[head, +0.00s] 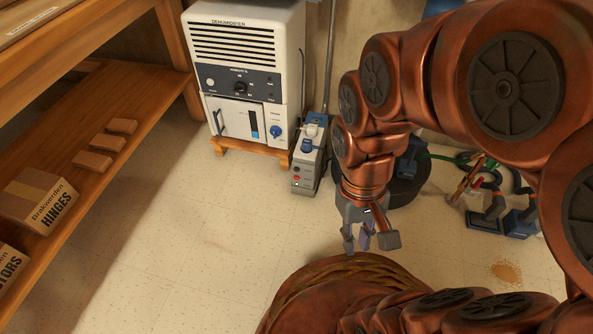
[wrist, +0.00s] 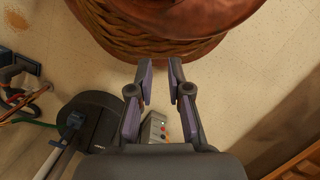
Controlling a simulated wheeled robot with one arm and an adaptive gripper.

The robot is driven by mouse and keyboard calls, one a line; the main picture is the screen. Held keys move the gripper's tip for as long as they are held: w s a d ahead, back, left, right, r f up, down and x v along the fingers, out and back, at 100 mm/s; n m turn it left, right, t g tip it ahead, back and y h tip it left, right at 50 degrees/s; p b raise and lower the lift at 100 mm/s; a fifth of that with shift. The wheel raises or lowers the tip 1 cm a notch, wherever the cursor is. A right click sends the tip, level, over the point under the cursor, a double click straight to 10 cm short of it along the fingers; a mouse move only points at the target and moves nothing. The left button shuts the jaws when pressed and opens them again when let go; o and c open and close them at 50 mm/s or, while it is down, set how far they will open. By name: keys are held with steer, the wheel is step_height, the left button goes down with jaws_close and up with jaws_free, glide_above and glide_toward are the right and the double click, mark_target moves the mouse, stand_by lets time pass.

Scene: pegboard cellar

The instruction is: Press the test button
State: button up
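A grey box (head: 308,169) stands on the floor beside the dehumidifier, with a blue plug on top and small red and dark buttons (head: 297,178) on its front. Their labels are too small to read, so I cannot tell which is the test button. In the wrist view my gripper (wrist: 161,72) is open and empty.
A white dehumidifier (head: 246,70) stands on a wooden stand (head: 252,148) left of the box. A round black base (head: 408,184), green hose (head: 450,158) and tools lie to the right. A wooden shelf (head: 110,155) fills the left. Floor before the box is clear.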

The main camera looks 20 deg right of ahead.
jaws_close()
stand_by(1.0)
